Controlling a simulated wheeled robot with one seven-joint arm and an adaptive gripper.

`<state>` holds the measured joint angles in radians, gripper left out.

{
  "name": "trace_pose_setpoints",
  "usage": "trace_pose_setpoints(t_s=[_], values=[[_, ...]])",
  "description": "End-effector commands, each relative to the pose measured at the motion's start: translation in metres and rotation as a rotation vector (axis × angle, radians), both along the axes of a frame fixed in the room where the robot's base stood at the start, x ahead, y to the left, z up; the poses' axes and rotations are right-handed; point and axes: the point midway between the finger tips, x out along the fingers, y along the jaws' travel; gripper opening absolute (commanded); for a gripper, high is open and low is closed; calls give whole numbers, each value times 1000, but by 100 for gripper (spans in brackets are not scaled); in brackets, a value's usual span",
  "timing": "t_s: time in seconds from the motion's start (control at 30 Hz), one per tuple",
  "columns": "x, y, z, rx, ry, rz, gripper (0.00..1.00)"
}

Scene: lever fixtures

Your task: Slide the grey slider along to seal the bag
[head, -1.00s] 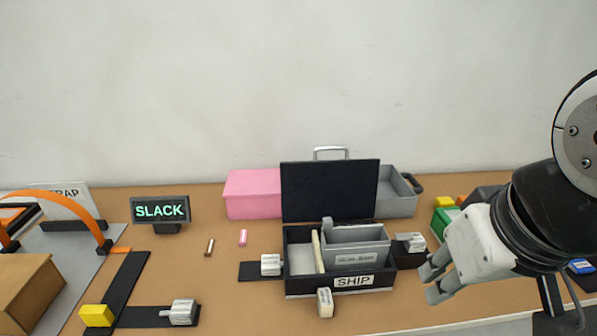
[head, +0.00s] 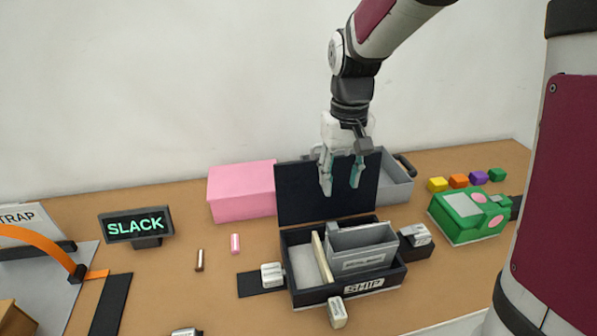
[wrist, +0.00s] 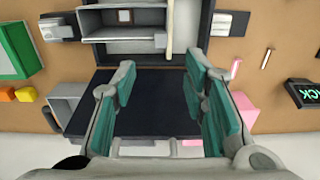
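A grey open-topped pouch or bin (head: 362,250), which I take for the bag, stands in the right part of the black SHIP box (head: 318,297). A small grey tab (head: 333,227), probably the slider, sits at the left end of its rear rim. In the wrist view the bag (wrist: 105,17) is at the top and the tab (wrist: 160,41) is at its rim's right end. My gripper (head: 341,181) is open and empty, fingers pointing down, above the box's rear in front of its raised black lid (head: 300,196). It touches neither bag nor tab.
Grey blocks stand around the box: left (head: 271,275), front (head: 338,313) and right (head: 418,236). A cream divider (head: 322,258) stands left of the bag. A pink box (head: 240,191) and grey tray (head: 398,187) are behind. A green case (head: 470,214) is at right.

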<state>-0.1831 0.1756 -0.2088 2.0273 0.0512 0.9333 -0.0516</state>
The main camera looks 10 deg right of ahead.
Motion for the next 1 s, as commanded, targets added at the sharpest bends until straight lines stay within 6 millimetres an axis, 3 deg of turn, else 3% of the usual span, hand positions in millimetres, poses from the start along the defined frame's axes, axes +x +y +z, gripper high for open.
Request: trace_pose_setpoints(t_s=[0.27, 0.7, 1.0], values=[[4, 0, -20, -5, 14, 1, 40], [3, 0, -102, -5, 15, 0, 40], [4, 0, -138, -5, 12, 1, 40]])
